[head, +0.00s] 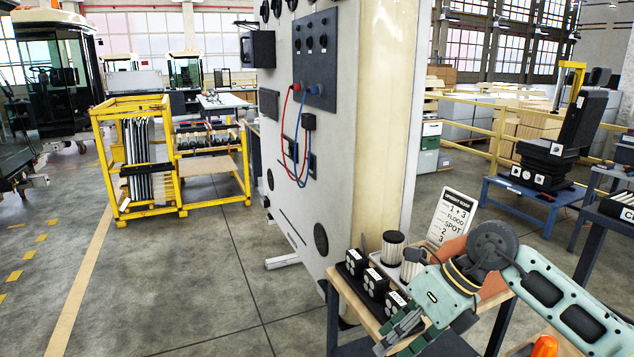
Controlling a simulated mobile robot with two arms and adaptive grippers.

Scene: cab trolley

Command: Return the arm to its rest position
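My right arm comes in from the lower right, bent, with its wrist over a small wooden-topped trolley (343,291). My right gripper (402,336) points down and left at the trolley's front edge. Its fingers are partly cut off by the bottom of the picture, and I cannot tell how far apart they are. I see nothing clearly held in it. My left arm and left gripper are not in view.
Black switch blocks (375,284), a ribbed white filter (393,249) and a lettered card (452,216) are on the trolley close to my wrist. A tall pale panel (345,120) stands behind. Open floor (200,270) lies left.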

